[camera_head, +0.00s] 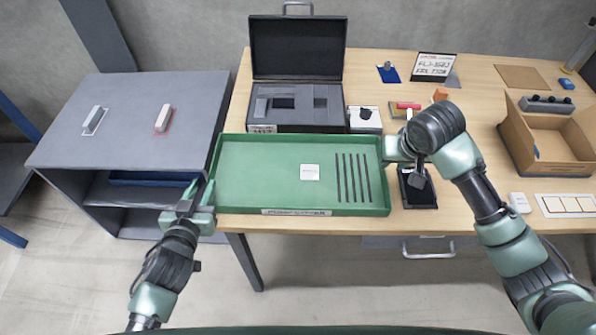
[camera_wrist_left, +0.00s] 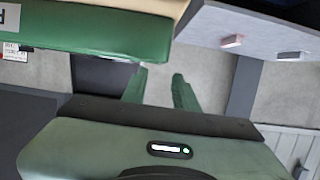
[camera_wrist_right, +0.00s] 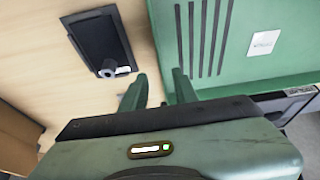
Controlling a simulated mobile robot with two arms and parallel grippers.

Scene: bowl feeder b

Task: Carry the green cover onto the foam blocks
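The green cover (camera_head: 254,188), a shallow tray-like piece with dark slots and a white label, lies flat on the wooden table. Its green side shows in the left wrist view (camera_wrist_left: 100,30) and its slotted end in the right wrist view (camera_wrist_right: 235,60). Two small blocks, one pale grey (camera_head: 94,120) and one pinkish (camera_head: 163,118), probably the foam blocks, sit on the grey bench at left. My left gripper (camera_head: 198,188) is open and empty beside the cover's left end; floor shows between its fingers (camera_wrist_left: 160,85). My right gripper (camera_head: 394,148) is open at the cover's right edge (camera_wrist_right: 158,90); contact is unclear.
An open black case (camera_head: 297,48) stands behind the cover. A black tray (camera_head: 418,190) lies right of it, below my right arm. A cardboard box (camera_head: 545,140) stands far right. The grey bench (camera_head: 128,95) is mostly clear, with a gap beside the table.

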